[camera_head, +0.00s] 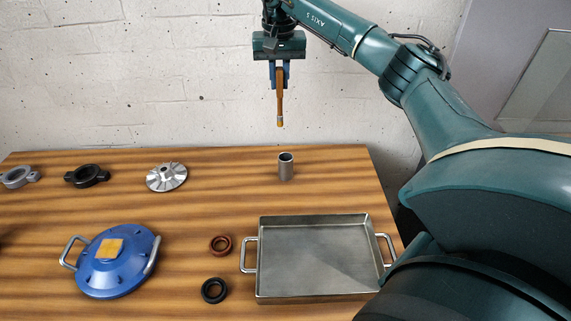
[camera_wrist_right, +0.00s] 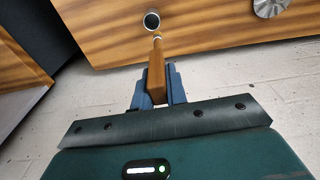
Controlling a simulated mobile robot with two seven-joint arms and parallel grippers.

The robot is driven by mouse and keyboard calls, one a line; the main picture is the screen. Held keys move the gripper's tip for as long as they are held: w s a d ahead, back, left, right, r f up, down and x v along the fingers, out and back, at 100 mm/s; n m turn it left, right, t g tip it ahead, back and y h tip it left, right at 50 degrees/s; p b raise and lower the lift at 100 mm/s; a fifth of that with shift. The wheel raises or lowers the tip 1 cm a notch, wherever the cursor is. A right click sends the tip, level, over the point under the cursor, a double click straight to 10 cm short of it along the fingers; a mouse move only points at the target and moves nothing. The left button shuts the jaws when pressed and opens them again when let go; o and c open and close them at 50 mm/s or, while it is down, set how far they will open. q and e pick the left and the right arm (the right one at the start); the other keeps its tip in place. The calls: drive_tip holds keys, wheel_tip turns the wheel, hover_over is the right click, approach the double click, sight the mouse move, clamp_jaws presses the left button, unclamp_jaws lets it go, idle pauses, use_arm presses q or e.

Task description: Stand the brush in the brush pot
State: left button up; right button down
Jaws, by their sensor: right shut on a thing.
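The brush (camera_head: 280,100) has a brown handle and hangs nearly upright, bristle end down, in my right gripper (camera_head: 279,72). The gripper is shut on its handle, high in front of the white wall. The brush pot (camera_head: 286,168) is a small grey metal cylinder standing upright near the back edge of the table. In the head view the brush tip shows above the pot, apart from it. In the right wrist view the brush (camera_wrist_right: 156,70) points toward the pot (camera_wrist_right: 152,20), whose dark opening shows just beyond the tip. My left gripper is not in view.
A metal tray (camera_head: 315,289) with two handles stands at front right. A blue lidded housing (camera_head: 113,275), a brown ring (camera_head: 221,245), a black ring (camera_head: 214,291), a silver impeller (camera_head: 167,177) and a black clamp (camera_head: 87,176) lie leftward. The wood around the pot is clear.

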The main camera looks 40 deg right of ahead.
wheel_tip(320, 180, down, 9)
drive_tip(key=d, duration=0.2)
drive_tip(key=shift+p, duration=0.45)
drive_tip(key=shift+f, duration=0.2)
